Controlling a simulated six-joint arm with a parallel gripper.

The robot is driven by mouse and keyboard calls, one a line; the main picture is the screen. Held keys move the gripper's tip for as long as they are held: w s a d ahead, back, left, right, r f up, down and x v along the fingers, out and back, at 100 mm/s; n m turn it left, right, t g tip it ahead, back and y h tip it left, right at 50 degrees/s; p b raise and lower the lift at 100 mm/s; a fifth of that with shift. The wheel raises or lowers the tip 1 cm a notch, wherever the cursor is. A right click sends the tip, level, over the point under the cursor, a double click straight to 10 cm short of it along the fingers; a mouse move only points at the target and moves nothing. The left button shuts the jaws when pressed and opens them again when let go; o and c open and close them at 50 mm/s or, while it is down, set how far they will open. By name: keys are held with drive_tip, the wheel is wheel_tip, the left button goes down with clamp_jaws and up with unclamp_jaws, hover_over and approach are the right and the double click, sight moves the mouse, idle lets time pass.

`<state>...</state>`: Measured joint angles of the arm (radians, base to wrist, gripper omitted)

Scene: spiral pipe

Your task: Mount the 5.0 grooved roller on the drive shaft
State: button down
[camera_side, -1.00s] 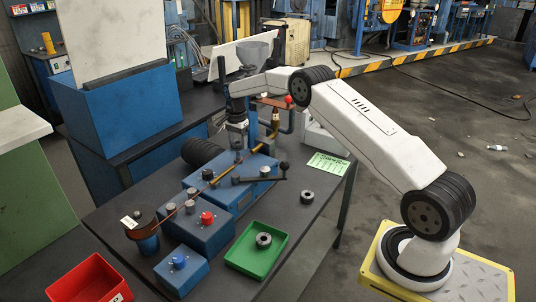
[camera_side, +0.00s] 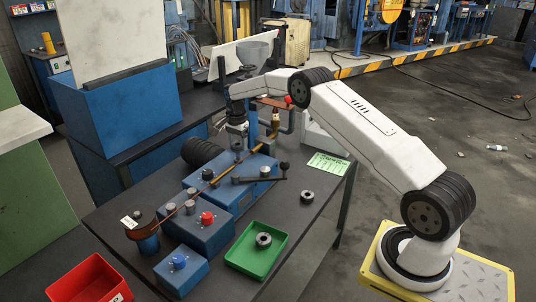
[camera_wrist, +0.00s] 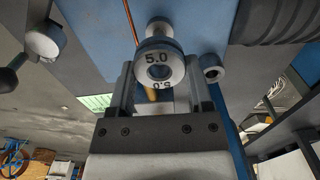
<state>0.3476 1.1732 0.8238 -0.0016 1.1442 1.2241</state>
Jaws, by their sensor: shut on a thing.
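The grooved roller (camera_wrist: 158,65) is a grey metal ring marked 5.0 with a central hole. In the wrist view it sits between the two fingers of my gripper (camera_wrist: 160,85), which is shut on it. A grey round metal post (camera_wrist: 160,27) shows just above the roller in that view; I cannot tell whether it is the drive shaft or whether the roller touches it. In the side view my gripper (camera_side: 237,143) points down over the back of the blue machine (camera_side: 262,190). The roller cannot be made out there.
A smaller grey ring-ended post (camera_wrist: 211,68) is close to the right finger. A dark lever (camera_side: 262,179) and copper wire (camera_side: 195,194) cross the blue blocks. A green tray (camera_side: 257,262) holds a loose ring (camera_side: 263,240); another ring (camera_side: 307,197) lies on the bench.

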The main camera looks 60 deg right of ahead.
sight(239, 151)
drive_tip(key=shift+f, duration=1.85)
idle(0.3)
unclamp_jaws()
drive_tip(key=shift+r, duration=3.9)
